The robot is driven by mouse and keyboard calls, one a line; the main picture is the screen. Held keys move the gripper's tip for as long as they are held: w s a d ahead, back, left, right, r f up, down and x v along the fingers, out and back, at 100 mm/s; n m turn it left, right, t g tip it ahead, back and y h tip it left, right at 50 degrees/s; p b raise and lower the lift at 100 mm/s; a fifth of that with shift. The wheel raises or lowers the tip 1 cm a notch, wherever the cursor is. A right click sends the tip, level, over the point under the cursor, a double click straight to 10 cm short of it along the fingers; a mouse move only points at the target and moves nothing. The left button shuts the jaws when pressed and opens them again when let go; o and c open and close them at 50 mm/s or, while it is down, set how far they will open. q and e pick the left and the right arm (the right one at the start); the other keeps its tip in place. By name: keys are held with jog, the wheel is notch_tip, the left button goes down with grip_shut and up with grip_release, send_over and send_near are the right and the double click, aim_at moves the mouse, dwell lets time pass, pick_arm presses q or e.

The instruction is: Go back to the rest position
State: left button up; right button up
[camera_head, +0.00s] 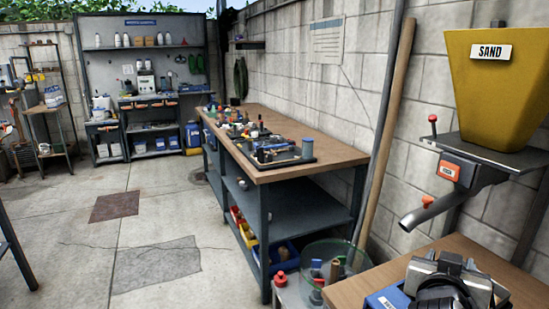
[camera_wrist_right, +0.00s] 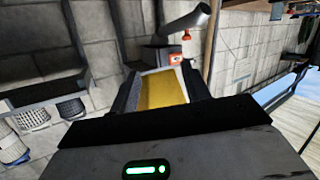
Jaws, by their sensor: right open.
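My right gripper (camera_wrist_right: 160,92) shows in the right wrist view, its two dark fingers apart. Between them shows the yellow sand hopper (camera_wrist_right: 165,90), upside down in that view; I see no held object. The same hopper (camera_head: 495,75), labelled SAND, stands at the right in the head view, with a grey spout (camera_head: 430,210) below it. My left gripper is not in view. A grey and black device (camera_head: 455,285) at the bottom right of the head view is cut off, and I cannot tell what it is.
A long workbench (camera_head: 330,148) with many small items runs along the block wall. A clear bin (camera_head: 335,252) stands by its near end. A wooden table top (camera_head: 490,262) is below the hopper. The concrete floor (camera_head: 60,225) at the left is largely free.

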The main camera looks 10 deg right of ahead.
jog(key=s+a+f+n+g+y, duration=0.45)
jog(key=s+a+f, duration=0.25)
jog(key=s+f, duration=0.35)
jog(key=s+a+f+n+g+y, duration=0.3)
jog(key=s+a+f+n+y, duration=0.25)
jog(key=s+a+f, duration=0.4)
pick_arm(q)
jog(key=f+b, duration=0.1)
jog(key=b, duration=0.2)
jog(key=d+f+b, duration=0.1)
jog(key=b, duration=0.2)
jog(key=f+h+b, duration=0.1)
jog(key=b, duration=0.2)
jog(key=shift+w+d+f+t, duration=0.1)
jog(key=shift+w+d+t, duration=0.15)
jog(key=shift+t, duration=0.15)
pick_arm(e)
jog(key=w+a+f+t+y, duration=0.2)
jog(key=w+f+t, duration=0.1)
jog(key=f, duration=0.3)
jog(key=w+a+f+t+y, duration=0.2)
jog(key=f+t, duration=0.2)
jog(key=f, duration=0.2)
jog(key=shift+w+a+f, duration=0.2)
jog(key=shift+w+a, duration=0.1)
jog(key=shift+w, duration=0.1)
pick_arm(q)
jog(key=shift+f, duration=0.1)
